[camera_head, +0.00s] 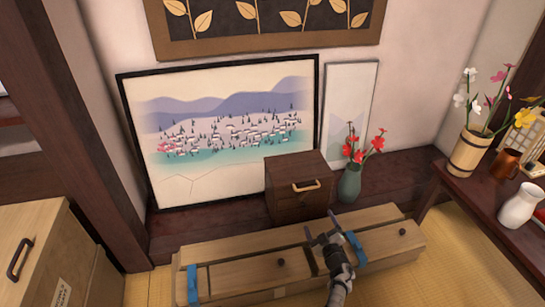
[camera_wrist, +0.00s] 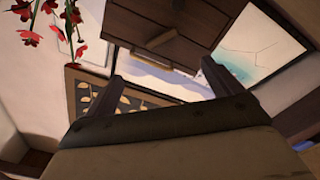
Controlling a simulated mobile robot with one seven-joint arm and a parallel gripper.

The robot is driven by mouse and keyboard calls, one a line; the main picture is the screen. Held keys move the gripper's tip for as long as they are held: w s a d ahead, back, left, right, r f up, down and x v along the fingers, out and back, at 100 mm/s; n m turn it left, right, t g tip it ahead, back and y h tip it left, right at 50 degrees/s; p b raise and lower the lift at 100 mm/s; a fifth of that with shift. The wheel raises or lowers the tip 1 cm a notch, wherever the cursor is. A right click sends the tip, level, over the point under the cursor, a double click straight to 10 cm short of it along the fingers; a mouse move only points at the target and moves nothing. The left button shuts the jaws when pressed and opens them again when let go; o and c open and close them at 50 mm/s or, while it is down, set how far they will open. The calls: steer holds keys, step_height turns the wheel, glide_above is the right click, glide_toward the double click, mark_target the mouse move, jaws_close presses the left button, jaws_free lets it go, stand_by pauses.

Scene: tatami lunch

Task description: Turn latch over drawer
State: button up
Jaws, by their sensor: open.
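A long light-wood chest (camera_head: 240,250) lies low on the floor in the head view. Its drawers carry small dark knobs, one left (camera_head: 281,263) and one right (camera_head: 403,232). A blue latch-like bar (camera_head: 193,285) sits at its left end. A second blue bar (camera_head: 357,248), slightly tilted, is right of its middle. My gripper (camera_head: 321,228) is open and empty over the chest's middle, just left of the second bar. I cannot tell whether it touches that bar. In the wrist view my gripper's two fingers (camera_wrist: 178,84) stand apart.
A small dark-wood cabinet (camera_head: 284,190) with a brass handle stands behind the chest; it also shows in the wrist view (camera_wrist: 150,25). A green vase (camera_head: 350,184) with red flowers is beside it. A low table (camera_head: 465,190) with vessels stands right, a wooden cabinet (camera_head: 40,235) left.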

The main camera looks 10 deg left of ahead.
steer(key=w+a+r+m+t+y+p, duration=0.1)
steer(key=a+r+p, duration=0.3)
steer(key=a+r, duration=0.5)
steer(key=w+a+r+m+t+y+p, duration=0.1)
steer(key=w+a+r+y+p, duration=0.1)
steer(key=a+r, duration=0.7)
steer(key=shift+a+r+y+p, duration=0.2)
steer(key=shift+r+y+p, duration=0.5)
steer(key=shift+r, duration=2.6)
steer(key=shift+w, duration=0.1)
